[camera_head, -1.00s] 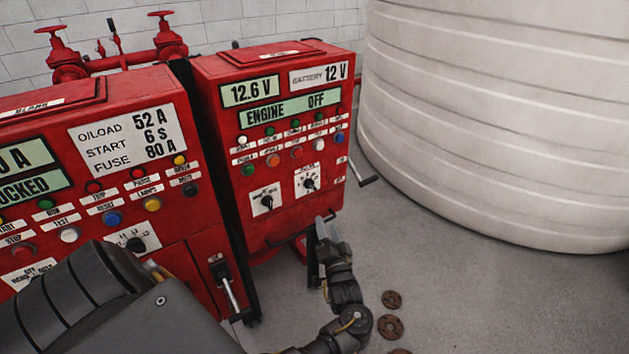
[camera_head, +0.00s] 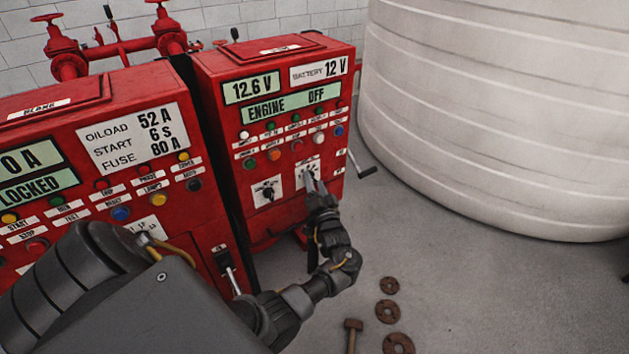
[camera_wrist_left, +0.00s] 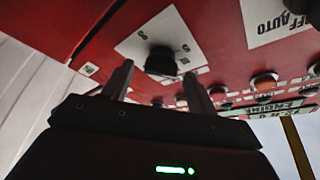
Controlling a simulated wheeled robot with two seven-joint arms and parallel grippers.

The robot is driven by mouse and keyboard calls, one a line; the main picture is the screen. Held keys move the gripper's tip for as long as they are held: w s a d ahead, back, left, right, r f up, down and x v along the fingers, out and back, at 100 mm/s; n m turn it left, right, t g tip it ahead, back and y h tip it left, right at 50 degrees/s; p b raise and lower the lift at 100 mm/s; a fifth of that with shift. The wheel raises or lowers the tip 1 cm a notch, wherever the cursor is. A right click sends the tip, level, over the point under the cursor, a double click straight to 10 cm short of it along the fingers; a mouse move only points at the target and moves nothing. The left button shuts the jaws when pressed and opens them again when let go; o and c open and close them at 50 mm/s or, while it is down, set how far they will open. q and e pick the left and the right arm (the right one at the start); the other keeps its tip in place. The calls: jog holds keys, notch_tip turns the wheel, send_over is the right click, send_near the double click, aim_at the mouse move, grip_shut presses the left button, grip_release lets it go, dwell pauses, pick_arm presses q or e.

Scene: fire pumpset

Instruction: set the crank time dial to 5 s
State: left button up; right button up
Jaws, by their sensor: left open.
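The right dial (camera_head: 309,168) on the red engine cabinet has a black knob on a white plate, partly hidden by my left gripper. In the left wrist view the black knob (camera_wrist_left: 160,61) stands just beyond and between the fingertips. My right gripper is not in view.
Buttons (camera_head: 297,146) and a display (camera_head: 268,108) reading ENGINE OFF are above. A crank handle (camera_head: 362,168) sticks out right. Rusty discs (camera_head: 388,311) lie on the floor.

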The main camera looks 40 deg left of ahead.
pick_arm(q)
jog(key=shift+w+a, duration=0.15)
jog(key=shift+a, duration=0.1)
jog(key=c, duration=1)
jog(key=shift+f+n+b, duration=0.1)
jog(key=shift+n+b, duration=0.2)
jog(key=shift+b, duration=0.2)
jog(key=n+g+y+b, duration=0.1)
jog(key=n+b, duration=0.1)
jog(key=b, duration=0.1)
jog(key=n+y+b, duration=0.1)
jog(key=n+b, duration=0.2)
jog(key=n+g+y+b, duration=0.1)
jog(key=n+b, duration=0.2)
jog(key=b, duration=0.1)
jog(key=shift+w+f+g, duration=0.1)
jog(key=shift+f+g, duration=0.1)
jog(key=shift+g, duration=0.1)
jog(key=shift+r+n+g+y+b, duration=0.25)
jog(key=shift+n+g+y+b, duration=0.2)
jog(key=shift+n+b, duration=0.75)
jog(key=shift+g, duration=0.25)
